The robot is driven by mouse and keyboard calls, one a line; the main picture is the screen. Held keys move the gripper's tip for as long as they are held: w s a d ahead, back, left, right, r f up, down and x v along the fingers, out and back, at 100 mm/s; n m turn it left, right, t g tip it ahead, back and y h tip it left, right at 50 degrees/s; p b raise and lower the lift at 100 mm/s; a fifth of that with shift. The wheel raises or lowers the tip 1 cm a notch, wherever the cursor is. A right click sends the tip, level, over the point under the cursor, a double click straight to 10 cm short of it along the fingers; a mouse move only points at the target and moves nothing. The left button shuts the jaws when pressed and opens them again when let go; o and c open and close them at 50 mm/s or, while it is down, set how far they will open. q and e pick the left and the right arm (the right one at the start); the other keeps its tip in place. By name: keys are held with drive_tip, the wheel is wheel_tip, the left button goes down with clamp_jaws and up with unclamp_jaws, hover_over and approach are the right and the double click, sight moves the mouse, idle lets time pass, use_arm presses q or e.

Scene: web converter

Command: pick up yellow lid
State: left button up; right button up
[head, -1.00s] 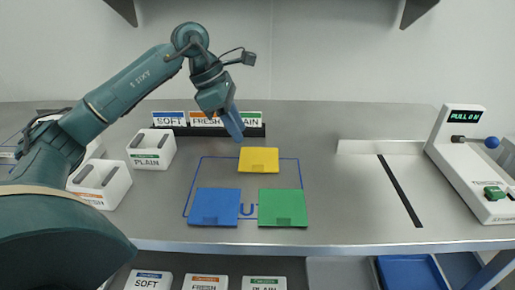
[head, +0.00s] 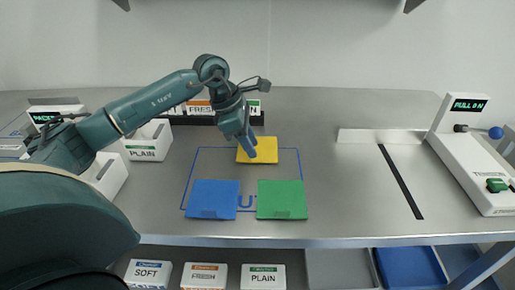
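The yellow lid (head: 262,153) lies flat on the grey table, inside the back of a blue outlined area. My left gripper (head: 250,152) points down at the lid's left part, and its blue fingers cover some of the lid. I cannot tell whether the fingers touch it or how far apart they are. A blue lid (head: 213,200) and a green lid (head: 283,200) lie side by side in front of the yellow one. My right gripper is not in view.
White boxes (head: 147,140) stand at the left, partly behind my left arm. A dark rack of labelled cards (head: 200,108) stands behind the lid. A white device with a lever and blue knob (head: 472,160) stands at the right. The table between lids and device is mostly clear.

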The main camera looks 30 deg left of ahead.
use_arm(q)
drive_tip(key=shift+x, duration=1.5)
drive_tip(key=shift+c, duration=0.3)
clamp_jaws()
